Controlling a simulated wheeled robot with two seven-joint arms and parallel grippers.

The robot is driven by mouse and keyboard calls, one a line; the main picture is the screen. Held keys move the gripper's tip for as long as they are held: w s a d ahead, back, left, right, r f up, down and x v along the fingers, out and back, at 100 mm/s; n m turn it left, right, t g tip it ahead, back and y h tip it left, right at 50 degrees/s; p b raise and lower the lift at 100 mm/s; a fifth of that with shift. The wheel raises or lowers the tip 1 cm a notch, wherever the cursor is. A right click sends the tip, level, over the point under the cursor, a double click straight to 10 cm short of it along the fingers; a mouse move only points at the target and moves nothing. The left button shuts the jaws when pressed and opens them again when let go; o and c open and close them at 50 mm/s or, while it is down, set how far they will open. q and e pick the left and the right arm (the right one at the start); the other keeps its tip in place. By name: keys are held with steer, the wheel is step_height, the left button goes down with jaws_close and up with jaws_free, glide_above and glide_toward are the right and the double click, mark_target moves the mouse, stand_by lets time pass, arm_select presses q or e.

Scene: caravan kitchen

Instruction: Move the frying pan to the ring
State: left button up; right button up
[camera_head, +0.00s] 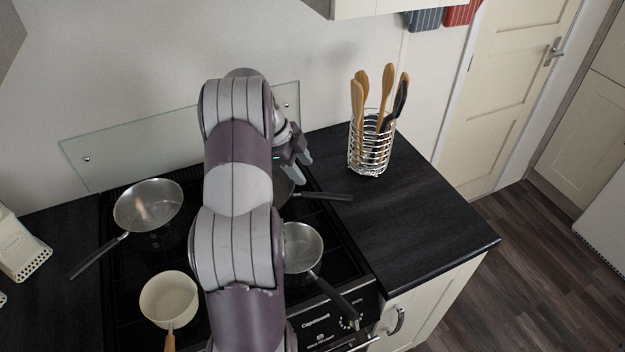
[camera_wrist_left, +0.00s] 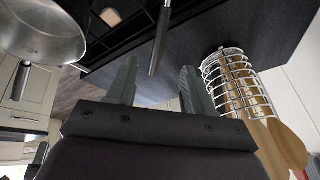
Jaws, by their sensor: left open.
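Several pans stand on the black hob (camera_head: 140,262). A pan at the back right is mostly hidden behind my left arm; its dark body (camera_head: 283,188) and its black handle (camera_head: 328,196) show, pointing right. A wide steel pan (camera_head: 148,205) is at the back left, handle toward the lower left. My left gripper (camera_head: 297,168) is open and empty, pointing down above the back right pan. In the left wrist view, the black handle (camera_wrist_left: 160,42) shows beyond the gap between the open fingers (camera_wrist_left: 160,88), apart from them. I cannot make out the ring. My right gripper is out of view.
A steel saucepan (camera_head: 303,247) is at the front right of the hob, a cream saucepan (camera_head: 168,298) at the front left. A wire utensil holder (camera_head: 369,146) stands close, right of the gripper. A glass splashback (camera_head: 120,145) is behind. The right worktop (camera_head: 415,222) is clear in front.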

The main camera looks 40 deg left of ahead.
arm_select(q)
steer(key=s+d+r+n+g+y, duration=0.1)
steer(key=s+d+n, duration=0.25)
steer(key=d, duration=0.65)
steer(key=s+d+r+n+g+y, duration=0.1)
steer(key=s+d+n+g, duration=0.15)
steer(key=d+n, duration=0.45)
steer(key=s+d+n+t+y, duration=0.1)
steer(key=s+d+n, duration=0.2)
steer(key=s+d, duration=0.7)
steer(key=shift+s+f, duration=0.25)
steer(key=shift+a, duration=0.2)
steer(key=shift+c, duration=0.3)
